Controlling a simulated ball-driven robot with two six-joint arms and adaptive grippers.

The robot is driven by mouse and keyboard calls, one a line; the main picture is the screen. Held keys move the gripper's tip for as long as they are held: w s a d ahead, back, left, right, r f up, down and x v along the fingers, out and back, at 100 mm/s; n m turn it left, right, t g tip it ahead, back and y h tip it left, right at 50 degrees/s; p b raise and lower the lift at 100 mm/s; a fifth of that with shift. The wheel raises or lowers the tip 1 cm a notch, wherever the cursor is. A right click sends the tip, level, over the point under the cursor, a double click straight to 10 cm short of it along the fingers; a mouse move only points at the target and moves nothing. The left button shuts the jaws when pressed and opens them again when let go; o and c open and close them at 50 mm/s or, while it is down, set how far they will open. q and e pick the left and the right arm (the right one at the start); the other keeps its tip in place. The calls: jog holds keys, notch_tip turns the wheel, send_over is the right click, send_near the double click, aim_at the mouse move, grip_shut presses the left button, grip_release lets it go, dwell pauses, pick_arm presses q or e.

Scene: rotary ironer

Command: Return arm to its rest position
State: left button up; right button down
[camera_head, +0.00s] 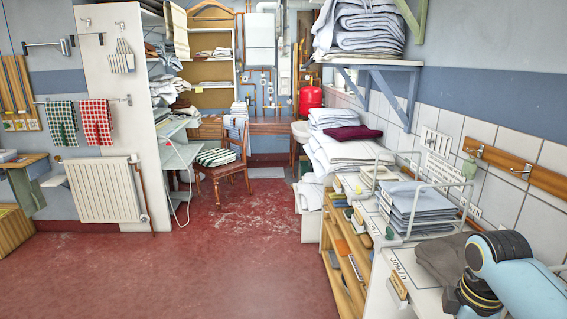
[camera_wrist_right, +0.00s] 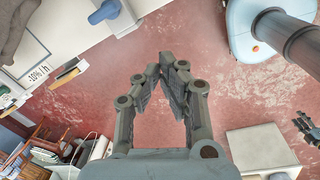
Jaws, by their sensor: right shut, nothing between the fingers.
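My right arm comes in at the lower right of the head view, light blue with dark joints, beside the white counter (camera_head: 388,297). Its gripper is outside that view. In the right wrist view my right gripper (camera_wrist_right: 171,66) has its fingertips together, with nothing between them. It hangs over open red floor (camera_wrist_right: 220,100), apart from the counter at the upper left. My left gripper (camera_wrist_right: 308,128) seems to show as small dark fingers at the right edge of the wrist view; whether it is open is unclear.
A grey cloth (camera_head: 440,258) lies on the counter close to my right arm. A wire rack holds folded blue linen (camera_head: 418,208). A white box (camera_wrist_right: 262,150) stands on the floor at the lower right of the wrist view. The red floor (camera_head: 230,260) is clear.

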jog(key=s+a+r+m+t, duration=0.1)
jog(key=s+a+r+m, duration=0.1)
jog(key=s+r+m, duration=0.75)
jog(key=s+a+r+m+t, duration=0.2)
jog(key=s+a+m, duration=0.15)
jog(key=s, duration=1.05)
jog(key=s+d+f+g+b, duration=0.15)
jog(key=f+b, duration=0.55)
jog(key=f, duration=1.4)
jog(key=d+f+b, duration=0.2)
jog(key=f+b, duration=0.5)
jog(key=f, duration=1.4)
jog(key=s+f+g+b, duration=0.1)
jog(key=s+f+b, duration=0.4)
jog(key=s+f, duration=0.4)
jog(key=s+d+f+b, duration=0.1)
jog(key=s+f+b, duration=0.4)
jog(key=s+f, duration=0.4)
notch_tip(320, 180, down, 8)
jog(key=shift+r+g+b, duration=0.1)
jog(key=shift+g+b, duration=0.2)
jog(key=shift+g, duration=0.05)
jog(key=shift+s, duration=0.1)
